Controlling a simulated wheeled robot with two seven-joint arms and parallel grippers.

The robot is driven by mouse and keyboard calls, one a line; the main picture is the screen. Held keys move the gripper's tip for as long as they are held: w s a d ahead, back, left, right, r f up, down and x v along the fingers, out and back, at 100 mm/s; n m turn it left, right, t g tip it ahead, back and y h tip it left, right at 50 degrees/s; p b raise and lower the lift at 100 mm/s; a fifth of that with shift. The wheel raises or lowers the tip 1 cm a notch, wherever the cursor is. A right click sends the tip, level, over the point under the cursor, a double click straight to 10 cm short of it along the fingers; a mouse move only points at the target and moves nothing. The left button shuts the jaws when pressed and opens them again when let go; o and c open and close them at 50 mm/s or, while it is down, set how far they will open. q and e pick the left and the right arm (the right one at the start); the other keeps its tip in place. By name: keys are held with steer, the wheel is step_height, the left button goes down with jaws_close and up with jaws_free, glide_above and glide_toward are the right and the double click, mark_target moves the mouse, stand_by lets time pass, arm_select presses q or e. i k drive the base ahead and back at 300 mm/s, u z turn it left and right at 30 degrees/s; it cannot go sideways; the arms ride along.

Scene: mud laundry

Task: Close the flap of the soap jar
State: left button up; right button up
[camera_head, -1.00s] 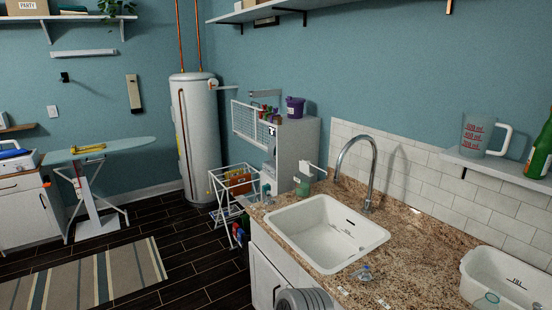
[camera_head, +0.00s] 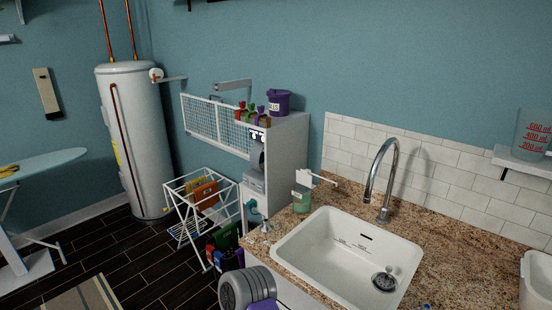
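A small green container with a white top (camera_head: 302,196), which looks like the soap jar, stands upright on the granite counter at the sink's back left corner. A thin white piece sticks out from its top to the right, perhaps the flap; at this size I cannot tell its exact position. No label on it is legible. Neither of my grippers can be made out in the head view. A grey ribbed round shape at the bottom edge may be part of my own arm; I cannot be sure.
A white sink (camera_head: 345,258) with a tall faucet (camera_head: 385,172) lies right of the container. A white cabinet (camera_head: 287,155) with a purple bucket (camera_head: 279,103) stands behind. A drying rack (camera_head: 200,205) stands on the floor left of the counter. A water heater (camera_head: 135,140) stands farther left.

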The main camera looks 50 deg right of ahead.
mark_target(302, 178)
steer(key=i, duration=1.6)
steer(key=z, duration=3.4)
